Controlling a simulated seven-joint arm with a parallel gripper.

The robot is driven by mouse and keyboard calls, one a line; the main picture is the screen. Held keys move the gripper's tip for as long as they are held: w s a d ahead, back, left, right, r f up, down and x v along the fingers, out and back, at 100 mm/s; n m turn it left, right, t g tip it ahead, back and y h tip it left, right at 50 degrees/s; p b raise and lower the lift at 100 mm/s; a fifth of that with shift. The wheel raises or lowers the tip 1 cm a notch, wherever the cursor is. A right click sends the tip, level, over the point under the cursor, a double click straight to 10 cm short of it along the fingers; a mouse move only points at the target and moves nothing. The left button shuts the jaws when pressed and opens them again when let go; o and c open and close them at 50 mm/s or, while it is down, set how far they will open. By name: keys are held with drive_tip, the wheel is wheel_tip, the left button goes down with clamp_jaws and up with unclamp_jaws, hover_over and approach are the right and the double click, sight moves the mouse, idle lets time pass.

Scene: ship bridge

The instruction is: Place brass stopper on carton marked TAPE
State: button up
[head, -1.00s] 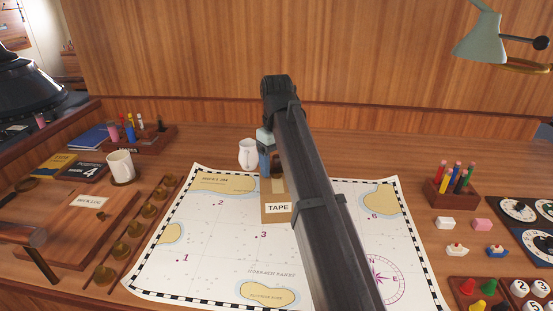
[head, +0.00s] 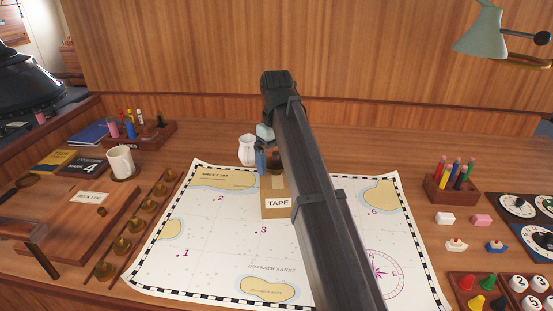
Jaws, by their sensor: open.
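The carton marked TAPE (head: 277,207) stands on the chart, its label facing me and its right part hidden by my arm. My gripper (head: 267,169) is open at the carton's back left, mostly hidden behind my arm; a blue finger shows. A small dark brown shape (head: 279,167) shows beside the finger, at the top of the carton. It may be the brass stopper, but my arm hides part of it, and I cannot tell if it touches the carton. Several brass pieces (head: 121,246) stand in a row on a wooden strip at the left.
A white jug (head: 247,150) stands close left of my gripper. A mug (head: 121,163) and books are at the left. A pencil holder (head: 452,188), small blocks, toy boats and dials are at the right. The chart (head: 215,255) is otherwise clear.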

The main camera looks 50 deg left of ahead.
sight(276, 152)
drive_tip(key=shift+r, duration=2.05)
